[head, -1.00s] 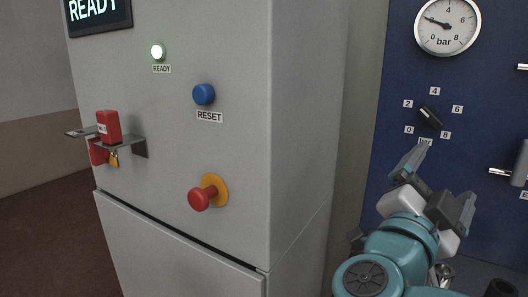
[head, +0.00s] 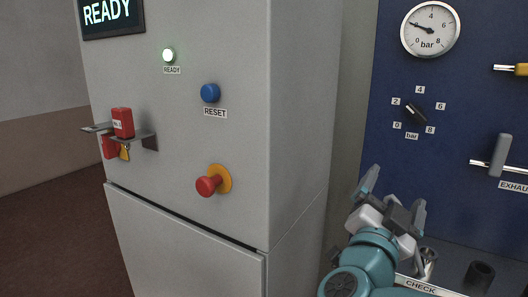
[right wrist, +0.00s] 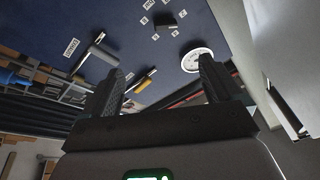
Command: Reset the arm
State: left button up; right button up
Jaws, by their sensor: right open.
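My right gripper (head: 396,192) is raised in front of the blue panel, low and to the right of the grey cabinet. Its jaws are open and empty, and its two fingers also show in the right wrist view (right wrist: 160,85). The cabinet (head: 265,110) carries a blue RESET button (head: 210,92), a lit READY lamp (head: 168,55) and a red knob on a yellow disc (head: 207,186). The gripper touches none of these. My left gripper is out of view.
The blue panel (head: 455,100) bears a gauge (head: 430,29), a black selector knob (head: 416,113) and a grey-handled EXHAUST lever (head: 500,155). A tray marked CHECK (head: 418,286) lies below.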

jog(key=w+a+f+n+y+p, duration=0.1)
jog(key=w+a+f+n+y, duration=0.15)
jog(key=f, duration=0.35)
jog(key=w+a+f+n+g+y+p, duration=0.1)
jog(key=w+f+n+y, duration=0.15)
jog(key=f, duration=0.45)
jog(key=w+a+f+n+y, duration=0.1)
jog(key=f+n+y, duration=0.25)
jog(key=f, duration=0.25)
jog(key=s+a+f+n+g+y+p, duration=0.1)
jog(key=s+f+g+y, duration=0.15)
jog(key=f, duration=0.75)
jog(key=s+a+f+n+g+y+p, duration=0.15)
jog(key=s+f+g, duration=0.25)
jog(key=f, duration=0.5)
jog(key=s+a+f+g+y+p, duration=0.1)
jog(key=s+f+g+y, duration=0.1)
jog(key=s+f+g, duration=0.2)
jog(key=s+a+f+g+y+p, duration=0.1)
jog(key=s+f+g, duration=0.4)
jog(key=s+f, duration=0.5)
jog(key=s+a, duration=0.1)
jog(key=s, duration=0.8)
jog(key=shift+s+f+y, duration=0.15)
jog(key=shift+f+y, duration=0.05)
jog(key=shift+y, duration=0.15)
jog(key=shift+g, duration=0.25)
jog(key=shift+d, duration=0.1)
